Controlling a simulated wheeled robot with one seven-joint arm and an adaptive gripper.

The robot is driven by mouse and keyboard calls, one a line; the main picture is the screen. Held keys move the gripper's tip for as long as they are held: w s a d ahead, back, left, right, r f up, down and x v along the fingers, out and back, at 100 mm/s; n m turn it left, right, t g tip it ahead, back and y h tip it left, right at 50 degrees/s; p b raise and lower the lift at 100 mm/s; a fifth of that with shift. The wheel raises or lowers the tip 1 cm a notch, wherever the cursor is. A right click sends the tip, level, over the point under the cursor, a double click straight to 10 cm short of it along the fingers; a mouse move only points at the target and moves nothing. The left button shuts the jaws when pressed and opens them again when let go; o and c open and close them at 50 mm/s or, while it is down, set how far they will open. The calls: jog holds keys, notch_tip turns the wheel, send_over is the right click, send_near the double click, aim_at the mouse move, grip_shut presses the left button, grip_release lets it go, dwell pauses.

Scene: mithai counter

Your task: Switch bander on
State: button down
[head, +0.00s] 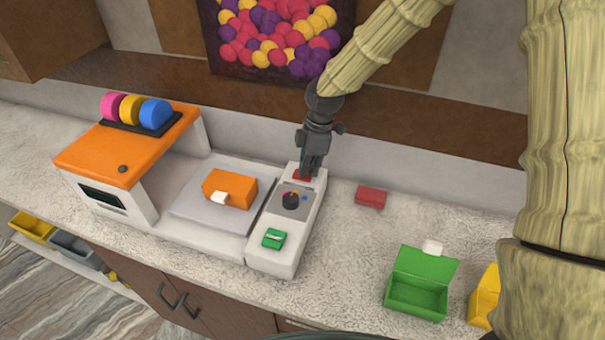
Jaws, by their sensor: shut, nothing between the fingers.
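The bander (140,180) is a white machine with an orange top on the counter. An orange box (228,188) with a white tab lies on the bander's grey plate (187,205).
Pink, yellow and blue rolls (130,108) sit on the bander's top. A small red block (371,196) lies right of the panel. An open green box (417,296) and a partly hidden yellow box (484,298) stand at the front right. Counter between panel and green box is clear.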

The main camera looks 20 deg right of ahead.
jog(key=shift+r+p, duration=2.9)
jog(key=shift+r, duration=0.6)
